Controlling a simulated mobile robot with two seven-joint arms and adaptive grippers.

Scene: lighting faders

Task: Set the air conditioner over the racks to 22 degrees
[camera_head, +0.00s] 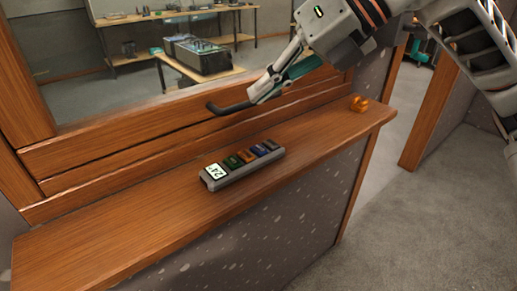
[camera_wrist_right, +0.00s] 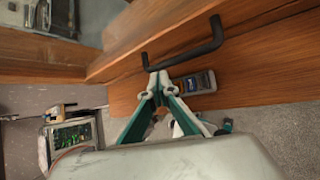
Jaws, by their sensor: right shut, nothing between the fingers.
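A grey handheld control (camera_head: 242,165) lies on the wooden ledge. It has a row of several coloured buttons and a lit display (camera_head: 215,171) at its left end that seems to read 24. It also shows in the right wrist view (camera_wrist_right: 195,83), just beyond the fingers. My right gripper (camera_head: 255,97) is shut and empty above the back of the ledge, up and to the right of the control, apart from it. Its fingertips (camera_wrist_right: 156,74) are close beside a black bar handle (camera_wrist_right: 186,47); I cannot tell whether they touch. No air conditioner is in view. My left gripper is not in view.
A wooden window frame (camera_head: 120,137) rises behind the ledge (camera_head: 120,228). A small orange object (camera_head: 358,103) sits near the ledge's right end. Beyond the window are tables with equipment (camera_head: 202,55). The ledge's left part is clear.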

